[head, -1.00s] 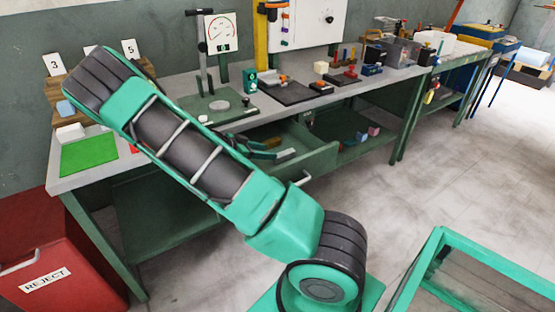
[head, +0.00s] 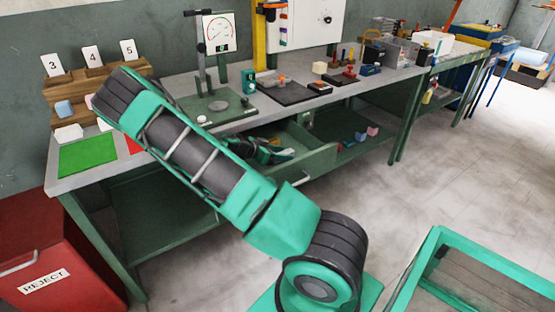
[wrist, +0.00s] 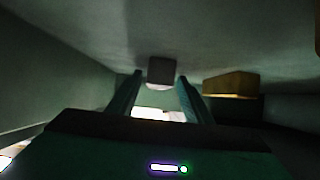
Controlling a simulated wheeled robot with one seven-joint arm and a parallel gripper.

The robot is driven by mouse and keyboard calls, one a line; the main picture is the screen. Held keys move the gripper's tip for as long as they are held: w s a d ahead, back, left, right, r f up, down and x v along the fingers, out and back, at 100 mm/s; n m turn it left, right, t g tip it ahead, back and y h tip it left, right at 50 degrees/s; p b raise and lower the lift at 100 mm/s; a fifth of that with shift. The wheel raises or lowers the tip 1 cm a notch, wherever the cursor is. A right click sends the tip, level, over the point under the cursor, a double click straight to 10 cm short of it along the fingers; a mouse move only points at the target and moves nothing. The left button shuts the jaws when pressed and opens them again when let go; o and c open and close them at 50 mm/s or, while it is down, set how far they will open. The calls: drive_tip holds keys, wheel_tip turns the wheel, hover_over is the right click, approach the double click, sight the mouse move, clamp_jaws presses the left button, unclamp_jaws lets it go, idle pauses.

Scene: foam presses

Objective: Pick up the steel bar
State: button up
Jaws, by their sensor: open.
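A grey block-like end (wrist: 162,71), which looks like the steel bar, shows in the wrist view just ahead of and between my fingertips. My gripper (wrist: 160,78) is open, with one teal finger on each side of that line; I cannot tell whether the bar is between the pads or just beyond them. In the head view my gripper (head: 272,153) is down in the open green drawer (head: 318,160) under the bench, and it hides most of what lies there. The steel bar cannot be made out in the head view.
A yellow block (wrist: 230,84) lies close to the right of my right finger in the dim drawer. Drawer walls stand close around. Above is the bench top with a dial gauge press (head: 215,85). A red reject bin (head: 45,260) stands at lower left.

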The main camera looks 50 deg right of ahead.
clamp_jaws()
drive_tip(key=shift+r, duration=0.15)
